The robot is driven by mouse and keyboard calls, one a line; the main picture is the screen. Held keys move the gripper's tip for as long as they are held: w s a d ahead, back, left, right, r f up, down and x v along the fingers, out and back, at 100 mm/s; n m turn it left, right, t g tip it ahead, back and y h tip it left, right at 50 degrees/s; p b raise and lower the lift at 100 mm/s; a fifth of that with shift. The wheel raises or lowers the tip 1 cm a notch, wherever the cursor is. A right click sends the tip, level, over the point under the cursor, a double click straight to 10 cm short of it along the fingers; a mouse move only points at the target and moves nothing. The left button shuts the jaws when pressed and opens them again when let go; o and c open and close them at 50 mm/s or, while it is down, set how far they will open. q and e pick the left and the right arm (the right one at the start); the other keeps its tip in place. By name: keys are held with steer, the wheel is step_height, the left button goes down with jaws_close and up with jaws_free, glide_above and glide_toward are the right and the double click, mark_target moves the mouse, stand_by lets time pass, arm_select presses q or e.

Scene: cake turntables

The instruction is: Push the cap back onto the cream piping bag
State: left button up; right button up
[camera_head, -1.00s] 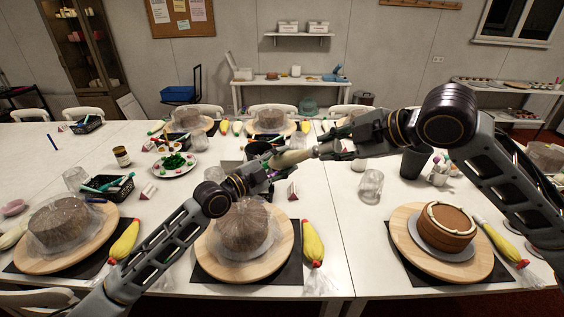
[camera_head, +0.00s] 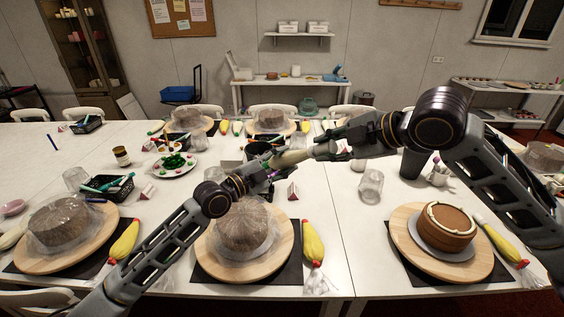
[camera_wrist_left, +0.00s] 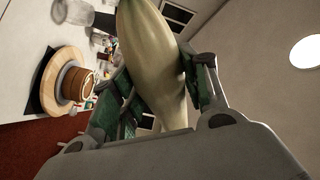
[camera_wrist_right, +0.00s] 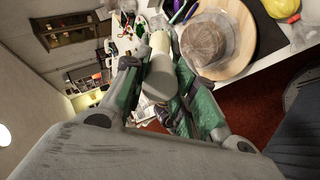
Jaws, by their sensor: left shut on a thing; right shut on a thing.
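The cream piping bag (camera_head: 291,158) is held up over the middle of the table, its narrow end towards my right gripper. My left gripper (camera_head: 266,162) is shut on the bag, whose pale body fills the middle of the left wrist view (camera_wrist_left: 152,50). My right gripper (camera_head: 322,150) is shut on a small pale piece, seemingly the cap (camera_wrist_right: 158,84), between its fingers in the right wrist view. Cap and bag are roughly in line there. The fingers hide the join, so I cannot tell whether the cap is seated.
Below stand a wrapped cake (camera_head: 243,228) and a brown cake (camera_head: 446,228) on wooden turntables. A yellow piping bag (camera_head: 313,243) lies between them. A clear glass (camera_head: 370,187) and a dark container (camera_head: 412,164) stand near my right arm.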

steer(key=shift+w+a+f, duration=0.35)
stand_by(1.6)
steer(key=o, duration=1)
steer(key=shift+s+d+r, duration=0.1)
steer(key=v, duration=1.1)
steer(key=shift+d+r, duration=0.2)
steer(key=shift+r, duration=0.05)
steer(key=shift+s, duration=0.2)
